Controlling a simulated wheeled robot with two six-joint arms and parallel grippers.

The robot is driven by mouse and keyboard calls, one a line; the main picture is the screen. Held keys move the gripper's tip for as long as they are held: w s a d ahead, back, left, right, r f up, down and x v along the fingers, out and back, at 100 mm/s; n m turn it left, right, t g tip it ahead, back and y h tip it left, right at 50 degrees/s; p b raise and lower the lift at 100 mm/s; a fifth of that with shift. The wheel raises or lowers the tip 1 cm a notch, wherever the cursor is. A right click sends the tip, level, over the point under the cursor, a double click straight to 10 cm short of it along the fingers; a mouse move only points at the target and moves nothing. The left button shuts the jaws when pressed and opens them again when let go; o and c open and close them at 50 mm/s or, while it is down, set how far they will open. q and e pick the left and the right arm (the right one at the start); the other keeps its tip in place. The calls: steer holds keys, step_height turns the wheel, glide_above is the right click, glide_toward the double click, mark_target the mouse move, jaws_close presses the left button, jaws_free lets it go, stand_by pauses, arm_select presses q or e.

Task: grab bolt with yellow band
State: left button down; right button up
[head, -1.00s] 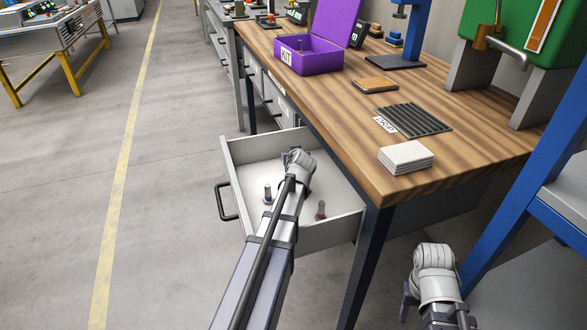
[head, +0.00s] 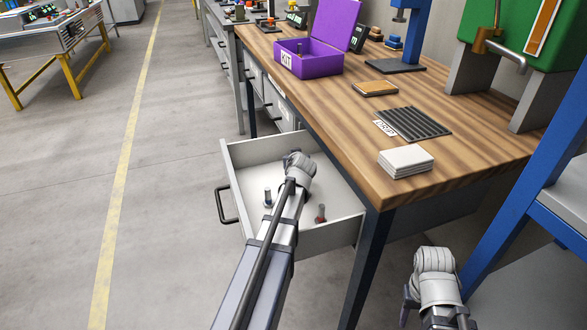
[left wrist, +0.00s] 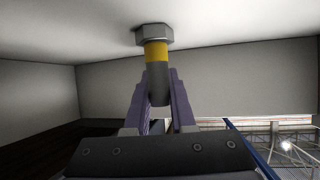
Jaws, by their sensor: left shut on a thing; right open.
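In the left wrist view, the bolt with the yellow band (left wrist: 156,53) has a grey hexagonal head and a grey shank. Its head is against the pale drawer floor. My left gripper (left wrist: 160,84) is shut on its shank, with one purple finger on each side, clear of the band. In the head view my left arm reaches into the open drawer (head: 345,233) and hides this bolt and the fingers. My right gripper (head: 408,304) is low at the right, away from the drawer; it is open, its fingers mostly hidden by the wrist.
Two other bolts stand in the drawer: one with a bluish tone (head: 267,197) left of my arm and a reddish one (head: 320,213) right of it. The wooden bench (head: 440,160) holds a purple kit box (head: 310,64), a ribbed mat (head: 415,122) and a white stack (head: 406,162).

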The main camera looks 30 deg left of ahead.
stand_by(0.3)
arm_select(q)
steer(key=shift+s+a+r, duration=0.1)
steer(key=shift+s+r, duration=0.1)
steer(key=shift+r, duration=0.05)
steer(key=s+a+r+p, duration=0.2)
steer(key=s+r+p, duration=0.1)
steer(key=s, duration=0.3)
steer(key=s+a+r+p, duration=0.3)
steer(key=s+r+p, duration=0.1)
steer(key=s+p, duration=0.1)
steer(key=shift+s+a+r, duration=0.25)
steer(key=shift+s+a, duration=0.1)
steer(key=shift+s, duration=0.35)
steer(key=shift+r, duration=0.1)
